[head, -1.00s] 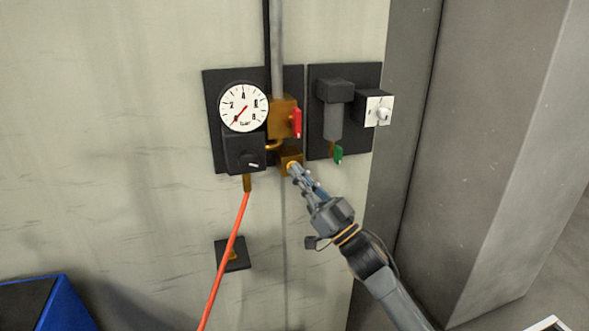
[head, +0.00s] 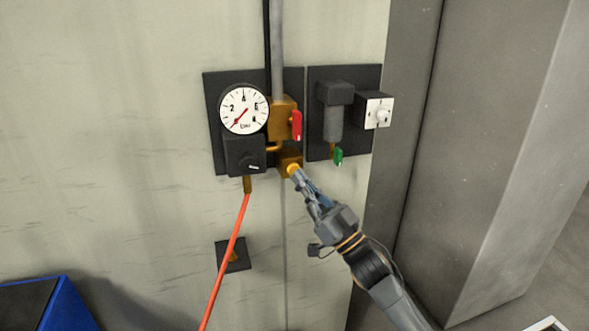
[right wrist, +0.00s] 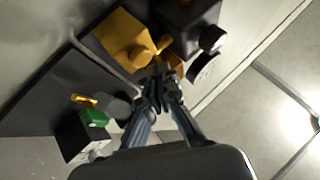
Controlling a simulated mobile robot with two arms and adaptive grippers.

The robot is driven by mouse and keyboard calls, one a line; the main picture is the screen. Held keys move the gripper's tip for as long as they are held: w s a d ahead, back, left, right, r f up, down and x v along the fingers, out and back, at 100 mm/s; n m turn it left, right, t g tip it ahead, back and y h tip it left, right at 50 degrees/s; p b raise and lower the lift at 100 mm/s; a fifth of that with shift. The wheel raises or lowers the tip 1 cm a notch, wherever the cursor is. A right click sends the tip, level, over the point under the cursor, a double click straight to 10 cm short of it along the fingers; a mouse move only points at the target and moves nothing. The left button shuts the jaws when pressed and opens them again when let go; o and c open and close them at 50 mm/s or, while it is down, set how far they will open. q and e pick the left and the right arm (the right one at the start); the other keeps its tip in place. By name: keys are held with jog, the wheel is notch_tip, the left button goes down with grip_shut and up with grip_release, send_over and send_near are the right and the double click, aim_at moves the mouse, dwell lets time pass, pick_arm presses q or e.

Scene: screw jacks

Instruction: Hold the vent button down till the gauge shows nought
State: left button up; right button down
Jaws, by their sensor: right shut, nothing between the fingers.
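The round white gauge (head: 244,109) is on the left wall plate; its red needle points to the lower left, below the 2, near the low end of the scale. The vent button (head: 293,170) is a round brass end on a brass block (head: 289,157) below the red lever. My right gripper (head: 299,177) is shut and empty, its tips just below and right of the button, seemingly a small gap away. In the right wrist view the closed fingertips (right wrist: 160,88) partly hide brass behind them. My left gripper is not in view.
A red lever (head: 297,125) is just above the button. A green lever (head: 338,157) and a white-faced switch (head: 377,111) are on the right. An orange hose (head: 226,258) hangs below the gauge. A grey pillar (head: 480,150) stands at right.

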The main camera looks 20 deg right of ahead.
jog(key=s+p, duration=0.2)
jog(key=s, duration=0.3)
dwell(0.4)
jog(key=shift+f, duration=0.1)
